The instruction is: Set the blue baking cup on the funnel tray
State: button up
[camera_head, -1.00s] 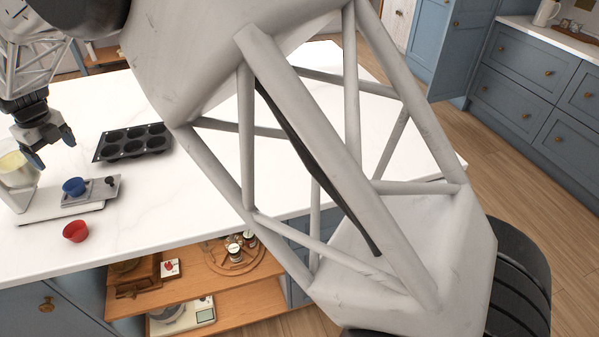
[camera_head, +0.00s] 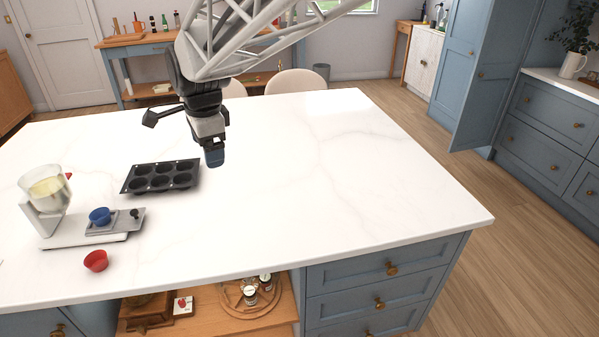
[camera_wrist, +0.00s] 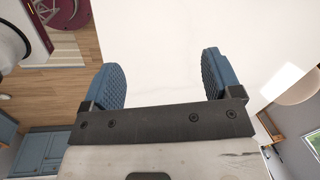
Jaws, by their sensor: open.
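The blue baking cup (camera_head: 100,216) sits upright on the grey tray (camera_head: 127,226) at the front of the white funnel stand (camera_head: 45,222). A black knob (camera_head: 135,213) is on the tray's right part. The clear funnel (camera_head: 44,188) with pale yellow contents is at the stand's upper left. My gripper (camera_head: 214,160) points down over the counter, just right of the muffin tin and well away from the cup. In the wrist view my gripper (camera_wrist: 164,85) has its two blue fingers wide apart, with only white counter between them. The cup is not in the wrist view.
The black muffin tin (camera_head: 161,177) lies behind and right of the cup. A red baking cup (camera_head: 96,261) stands on the counter in front of the tray. A small red thing shows partly behind the funnel. The right half of the white counter (camera_head: 340,180) is clear.

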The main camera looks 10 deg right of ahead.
jog(key=s+d+f+n, duration=0.2)
jog(key=s+d+n, duration=0.5)
jog(key=s+d, duration=0.4)
jog(key=s+d+f+n, duration=0.2)
jog(key=s+d+n, duration=0.5)
jog(key=s+d, duration=0.5)
jog(key=s, duration=0.4)
jog(key=shift+s+d+f+t+h, duration=0.2)
jog(key=shift+f+t+h, duration=0.1)
jog(key=shift+t+h, duration=0.1)
